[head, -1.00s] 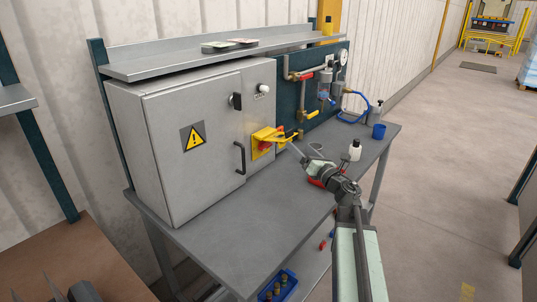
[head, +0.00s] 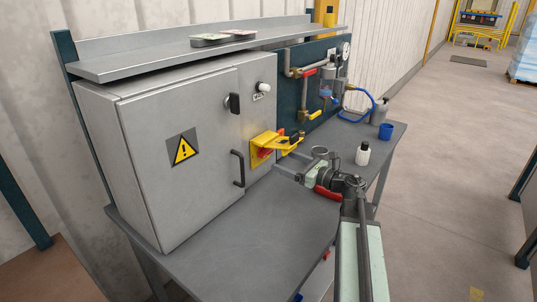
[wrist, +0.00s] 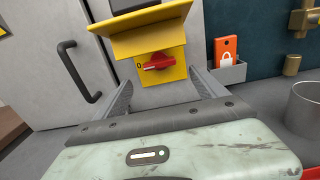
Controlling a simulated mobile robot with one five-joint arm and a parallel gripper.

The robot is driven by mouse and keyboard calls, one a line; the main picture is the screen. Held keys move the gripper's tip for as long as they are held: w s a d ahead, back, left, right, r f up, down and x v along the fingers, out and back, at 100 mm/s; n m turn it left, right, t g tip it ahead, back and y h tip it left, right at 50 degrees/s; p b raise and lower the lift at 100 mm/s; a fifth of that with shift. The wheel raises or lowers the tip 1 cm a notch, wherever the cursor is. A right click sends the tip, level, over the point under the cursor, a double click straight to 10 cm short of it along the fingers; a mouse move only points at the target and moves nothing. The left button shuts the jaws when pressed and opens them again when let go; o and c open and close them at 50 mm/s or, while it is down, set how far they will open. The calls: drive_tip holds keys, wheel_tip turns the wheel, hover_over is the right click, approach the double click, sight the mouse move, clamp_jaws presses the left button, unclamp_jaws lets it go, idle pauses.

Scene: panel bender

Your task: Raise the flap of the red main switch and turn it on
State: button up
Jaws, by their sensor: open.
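The red main switch (wrist: 160,61) sits on a yellow plate (wrist: 165,78) on the grey cabinet. Its red handle lies about level, with a 0 mark at its left. The yellow flap (wrist: 140,32) stands raised, jutting out above the handle. My gripper (wrist: 165,95) is open and empty. Its two fingers are spread below the yellow plate in the wrist view, apart from the handle. In the head view my gripper (head: 288,172) is just below and right of the switch.
A cabinet door handle (wrist: 80,72) is left of my fingers. A grey holder with an orange padlock card (wrist: 226,50) is at the right. The front bench top is clear.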

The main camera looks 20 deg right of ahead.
sight(265, 152)
drive_tip(key=x, duration=0.7)
drive_tip(key=shift+w+a, duration=0.15)
drive_tip(key=shift+w, duration=0.15)
